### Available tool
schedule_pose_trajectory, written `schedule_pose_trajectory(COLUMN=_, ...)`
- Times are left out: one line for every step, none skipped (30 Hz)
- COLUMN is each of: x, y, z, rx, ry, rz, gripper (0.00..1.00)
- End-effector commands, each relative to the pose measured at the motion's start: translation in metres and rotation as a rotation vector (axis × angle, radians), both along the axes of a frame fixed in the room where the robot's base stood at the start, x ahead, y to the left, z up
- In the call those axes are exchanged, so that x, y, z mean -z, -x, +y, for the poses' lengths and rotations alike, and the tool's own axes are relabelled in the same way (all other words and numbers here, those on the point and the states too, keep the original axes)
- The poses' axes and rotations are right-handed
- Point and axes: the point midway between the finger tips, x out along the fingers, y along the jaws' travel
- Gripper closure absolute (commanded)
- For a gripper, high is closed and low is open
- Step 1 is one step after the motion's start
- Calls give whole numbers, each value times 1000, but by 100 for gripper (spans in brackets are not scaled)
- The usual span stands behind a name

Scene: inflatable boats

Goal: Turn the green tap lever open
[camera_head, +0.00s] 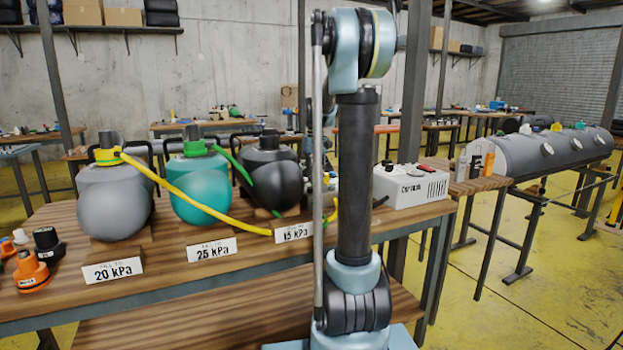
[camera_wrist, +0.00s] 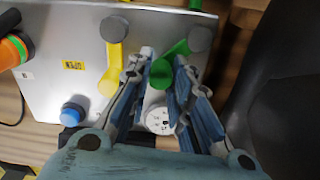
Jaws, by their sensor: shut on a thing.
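The green tap lever (camera_wrist: 161,73) shows in the wrist view, a short green arm slanting down-left from a grey round knob (camera_wrist: 200,39). My gripper (camera_wrist: 166,62) has its blue-padded fingers on either side of the lever and is shut on it. A yellow lever (camera_wrist: 110,75) with its own grey knob stands just left of my left finger, close to it. In the head view my arm stands upright in front of the bench, and my gripper and the green lever are hidden behind it.
In the wrist view, a blue knob (camera_wrist: 73,112) and an orange-green part (camera_wrist: 14,50) lie left. The bench (camera_head: 235,270) holds grey, teal and black vessels, yellow and green hoses, and a white compressor box (camera_head: 412,186). A dark vessel (camera_wrist: 275,90) stands close on the right.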

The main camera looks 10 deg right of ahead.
Motion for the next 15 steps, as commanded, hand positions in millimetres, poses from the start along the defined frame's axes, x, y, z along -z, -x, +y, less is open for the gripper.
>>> schedule_pose_trajectory(x=-1, y=-1, z=-3, rx=36, ry=2, rz=-3, gripper=100)
schedule_pose_trajectory(x=-1, y=0, z=-4, rx=58, ry=2, rz=-3, gripper=100)
schedule_pose_trajectory(x=-1, y=1, z=-5, rx=84, ry=2, rz=-3, gripper=100)
schedule_pose_trajectory(x=-1, y=1, z=-6, rx=102, ry=2, rz=-3, gripper=100)
schedule_pose_trajectory(x=-1, y=2, z=-7, rx=120, ry=2, rz=-3, gripper=100)
schedule_pose_trajectory(x=-1, y=3, z=-8, rx=141, ry=3, rz=-3, gripper=100)
schedule_pose_trajectory(x=-1, y=3, z=-8, rx=157, ry=3, rz=-3, gripper=100)
schedule_pose_trajectory(x=-1, y=3, z=-9, rx=170, ry=3, rz=-3, gripper=100)
schedule_pose_trajectory(x=-1, y=4, z=-10, rx=187, ry=3, rz=-3, gripper=100)
schedule_pose_trajectory(x=-1, y=4, z=-10, rx=198, ry=3, rz=-3, gripper=100)
schedule_pose_trajectory(x=-1, y=5, z=-10, rx=208, ry=3, rz=-3, gripper=100)
schedule_pose_trajectory(x=-1, y=5, z=-11, rx=221, ry=3, rz=-3, gripper=100)
schedule_pose_trajectory(x=-1, y=5, z=-11, rx=228, ry=3, rz=-3, gripper=100)
schedule_pose_trajectory(x=-1, y=6, z=-11, rx=235, ry=3, rz=-4, gripper=100)
schedule_pose_trajectory(x=-1, y=6, z=-12, rx=242, ry=3, rz=-4, gripper=100)
